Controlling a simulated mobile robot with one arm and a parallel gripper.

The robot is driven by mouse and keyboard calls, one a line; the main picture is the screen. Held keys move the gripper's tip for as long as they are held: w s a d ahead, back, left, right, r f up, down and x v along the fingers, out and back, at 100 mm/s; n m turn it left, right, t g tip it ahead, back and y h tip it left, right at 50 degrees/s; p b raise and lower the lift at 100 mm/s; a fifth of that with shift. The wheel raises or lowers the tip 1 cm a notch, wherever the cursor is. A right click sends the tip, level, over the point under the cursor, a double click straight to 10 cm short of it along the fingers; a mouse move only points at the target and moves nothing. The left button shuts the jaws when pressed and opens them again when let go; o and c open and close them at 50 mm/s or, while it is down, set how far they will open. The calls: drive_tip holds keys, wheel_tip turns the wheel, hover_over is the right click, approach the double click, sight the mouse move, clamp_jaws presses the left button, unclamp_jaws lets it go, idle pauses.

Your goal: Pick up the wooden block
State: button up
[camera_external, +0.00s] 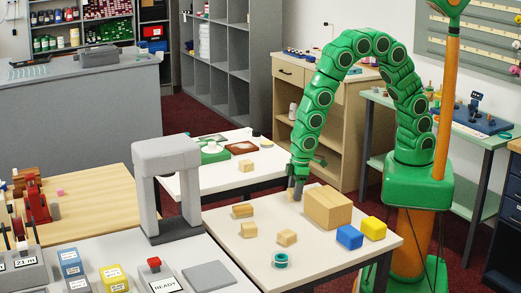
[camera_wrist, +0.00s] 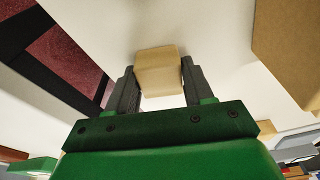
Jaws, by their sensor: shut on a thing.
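A small pale wooden block (camera_wrist: 158,66) sits between the two grey fingers of my gripper (camera_wrist: 157,80) in the wrist view. The fingers press on its left and right sides. In the external view my gripper (camera_external: 295,190) points down at the far edge of the white table, left of a large wooden box. The block is mostly hidden by the fingers there. It is at or very near the table top; I cannot tell if it touches. Other small wooden blocks (camera_external: 243,210), (camera_external: 249,230), (camera_external: 287,238) lie loose on the same table.
The large wooden box (camera_external: 328,207) stands close to the right of my gripper. Another table behind bears a wooden block (camera_external: 246,166). A grey arch (camera_external: 168,180) stands left.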

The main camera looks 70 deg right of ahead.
drive_tip(key=shift+r, duration=0.15)
drive_tip(key=shift+r, duration=0.25)
drive_tip(key=r, duration=0.3)
drive_tip(key=shift+s+d, duration=0.15)
drive_tip(key=shift+s, duration=0.05)
drive_tip(key=s+d+r, duration=0.8)
drive_tip(key=s+r, duration=0.1)
drive_tip(key=s, duration=0.2)
drive_tip(key=w+d+r+m, duration=0.1)
drive_tip(key=w+d+m, duration=0.15)
drive_tip(key=w, duration=0.45)
drive_tip(key=w+d+r+m+h, duration=0.1)
drive_tip(key=w+d+m, duration=0.15)
drive_tip(key=w, duration=0.45)
drive_tip(key=w+d+r+m, duration=0.2)
drive_tip(key=w+m, duration=0.1)
drive_tip(key=w, duration=0.4)
drive_tip(key=w+d+r+m+h, duration=0.15)
drive_tip(key=w+d+m, duration=0.55)
drive_tip(key=w+d, duration=0.9)
drive_tip(key=shift+w+d+f, duration=0.1)
drive_tip(key=shift+w+f, duration=1.5)
drive_tip(key=shift+w, duration=0.5)
drive_tip(key=shift+w+d+f, duration=0.1)
drive_tip(key=shift+w+f, duration=1.45)
drive_tip(key=shift+w, duration=0.6)
drive_tip(key=shift+w+d+f, duration=0.1)
drive_tip(key=shift+w+f, duration=1.5)
drive_tip(key=shift+w, duration=0.5)
